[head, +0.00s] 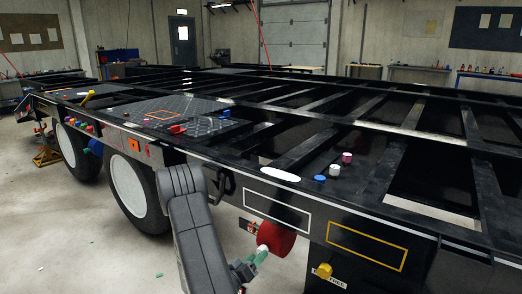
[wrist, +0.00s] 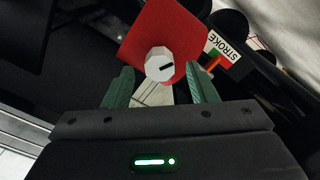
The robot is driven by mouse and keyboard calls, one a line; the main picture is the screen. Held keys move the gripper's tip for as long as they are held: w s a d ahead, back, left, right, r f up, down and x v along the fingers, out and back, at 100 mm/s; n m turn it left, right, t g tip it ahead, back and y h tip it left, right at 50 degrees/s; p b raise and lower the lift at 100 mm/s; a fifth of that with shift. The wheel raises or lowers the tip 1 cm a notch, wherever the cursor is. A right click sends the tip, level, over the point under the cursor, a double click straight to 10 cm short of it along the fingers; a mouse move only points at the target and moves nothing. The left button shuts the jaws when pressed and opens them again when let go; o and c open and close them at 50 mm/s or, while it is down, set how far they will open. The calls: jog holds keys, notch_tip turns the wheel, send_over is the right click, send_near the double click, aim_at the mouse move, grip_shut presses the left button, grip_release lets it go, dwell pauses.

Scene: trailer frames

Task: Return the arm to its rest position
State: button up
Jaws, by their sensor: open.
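My gripper (head: 259,255) is low in front of the trailer frame's side in the head view, with green fingers. In the wrist view my gripper (wrist: 160,88) is open, its two green fingers apart with nothing clearly held between them. Beyond the fingers is a red part (wrist: 150,32) with a white knob (wrist: 159,65) that has a dark mark. In the head view a red round part (head: 277,236) is mounted under the side rail, close to my fingers. I cannot tell whether the fingers touch it. My arm (head: 190,225) reaches down at the lower centre.
The black trailer frame (head: 400,190) fills the middle and right. A blue cap (head: 320,178), a white cap (head: 335,170) and a pink cap (head: 347,157) stand on it. A yellow knob (head: 324,271) is low on its side. Open floor (head: 60,235) lies at lower left.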

jog(key=x, duration=0.3)
jog(key=shift+w+d, duration=0.25)
jog(key=shift+s+a+f+m+b, duration=0.1)
jog(key=shift+a+m+b, duration=0.1)
jog(key=shift+m+b, duration=0.55)
jog(key=m+b, duration=0.2)
jog(key=m, duration=0.2)
jog(key=m+b, duration=0.2)
jog(key=m, duration=0.5)
jog(key=v, duration=0.6)
jog(key=shift+p, duration=0.45)
jog(key=shift+s, duration=0.2)
